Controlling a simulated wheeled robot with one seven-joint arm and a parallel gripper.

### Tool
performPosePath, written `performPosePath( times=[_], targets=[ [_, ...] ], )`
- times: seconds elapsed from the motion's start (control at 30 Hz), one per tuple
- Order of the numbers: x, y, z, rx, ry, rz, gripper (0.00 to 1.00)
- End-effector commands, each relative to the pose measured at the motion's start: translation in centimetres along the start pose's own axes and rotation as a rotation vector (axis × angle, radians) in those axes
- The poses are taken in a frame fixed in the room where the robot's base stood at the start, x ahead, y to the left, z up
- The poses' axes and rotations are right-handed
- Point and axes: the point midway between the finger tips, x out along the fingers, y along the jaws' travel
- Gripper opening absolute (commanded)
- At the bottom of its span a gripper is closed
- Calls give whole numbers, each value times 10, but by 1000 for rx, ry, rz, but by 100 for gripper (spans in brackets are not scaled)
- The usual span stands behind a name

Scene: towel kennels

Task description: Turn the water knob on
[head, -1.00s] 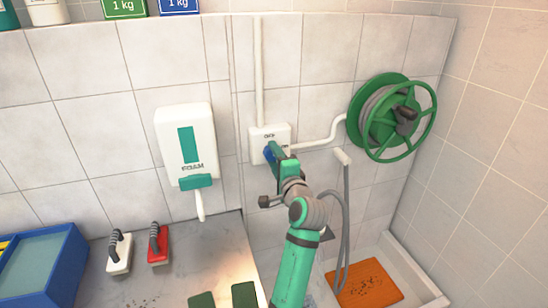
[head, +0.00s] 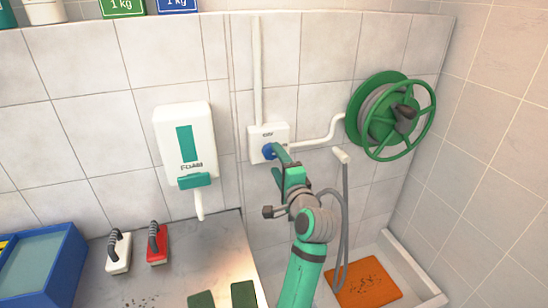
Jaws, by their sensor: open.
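The water knob (head: 268,152) is blue and sits on the front of a white wall box (head: 256,135), with a white pipe going up and another going right. My gripper (head: 277,161) is in front of the box, its green fingers open. One finger reaches up to the right side of the knob and the other is lower, below the knob. I cannot tell whether the upper finger touches the knob. The gripper hides a little of the box's lower right part.
A white soap dispenser (head: 184,145) hangs left of the box. A green hose reel (head: 390,115) is on the wall at right, with a grey hose hanging down. Two brushes lie on the grey counter (head: 180,270), and an orange mat (head: 364,283) lies in the tray at lower right.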

Motion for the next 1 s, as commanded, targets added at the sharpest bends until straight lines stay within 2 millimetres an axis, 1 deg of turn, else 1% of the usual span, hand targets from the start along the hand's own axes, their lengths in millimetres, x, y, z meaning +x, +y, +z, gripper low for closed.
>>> performPosePath(
  times=[0.03, 0.2, 0.3, 0.4, 0.57, 1.0],
  targets=[
    [-11, 1, -1, -1, 2, 1, 60],
    [-41, 1, 0, -2, 1, 1, 60],
    [-54, 1, 0, -1, 2, 2, 60],
    [-62, 1, 0, 0, 1, 2, 60],
    [-67, 1, 0, 0, 0, 2, 60],
    [-69, 1, -5, 0, 8, 2, 60]
  ],
)
